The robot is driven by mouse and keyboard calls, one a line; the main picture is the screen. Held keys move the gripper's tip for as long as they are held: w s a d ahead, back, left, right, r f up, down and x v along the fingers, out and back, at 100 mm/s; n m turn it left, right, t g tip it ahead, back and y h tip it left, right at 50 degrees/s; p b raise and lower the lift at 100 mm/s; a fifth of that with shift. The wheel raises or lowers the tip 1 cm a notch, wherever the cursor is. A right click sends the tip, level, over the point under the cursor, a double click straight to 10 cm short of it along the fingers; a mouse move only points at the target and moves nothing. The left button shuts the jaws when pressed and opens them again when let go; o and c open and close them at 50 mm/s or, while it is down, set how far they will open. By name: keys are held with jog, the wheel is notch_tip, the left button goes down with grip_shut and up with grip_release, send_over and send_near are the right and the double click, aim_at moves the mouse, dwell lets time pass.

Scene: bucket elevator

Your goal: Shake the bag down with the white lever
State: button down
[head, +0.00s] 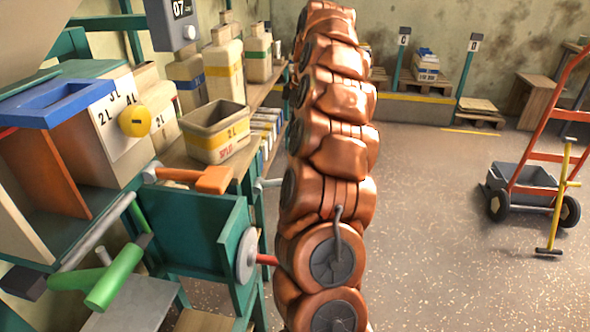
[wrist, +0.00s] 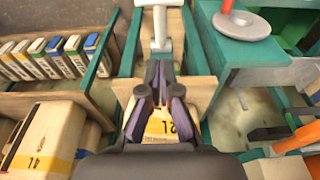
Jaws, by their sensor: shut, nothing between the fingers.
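The white lever (wrist: 160,24) is at the top middle of the wrist view, a pale T-shaped piece with its stem pointing down the picture. A pale bar end that looks like it shows beside my arm in the head view (head: 268,183). My gripper (wrist: 160,68) is shut and empty, its dark fingertips together just below the end of the stem in the picture. I cannot tell whether they touch it. In the head view my gripper is hidden behind my copper arm. I cannot make out a bag in either view.
A red hand truck (head: 530,180) stands right; the floor between is clear.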

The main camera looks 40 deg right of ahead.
jog(key=shift+f, duration=0.1)
jog(key=b, duration=0.1)
send_near(276, 183)
jog(key=shift+s+d+f, duration=0.25)
jog(key=shift+d, duration=0.2)
jog(key=shift+s+d+f, duration=0.2)
jog(key=shift+d, duration=0.25)
jog(key=shift+s+d+f+b, duration=0.15)
jog(key=shift+s+f+b, duration=0.1)
jog(key=shift+f, duration=0.25)
jog(key=shift+s+d+f+b, duration=0.1)
jog(key=shift+s+d+f, duration=0.1)
jog(key=shift+f, duration=0.3)
jog(key=shift+s+d+f, duration=0.3)
jog(key=shift+s+f, duration=0.1)
jog(key=shift+f, duration=0.3)
jog(key=shift+f, duration=0.1)
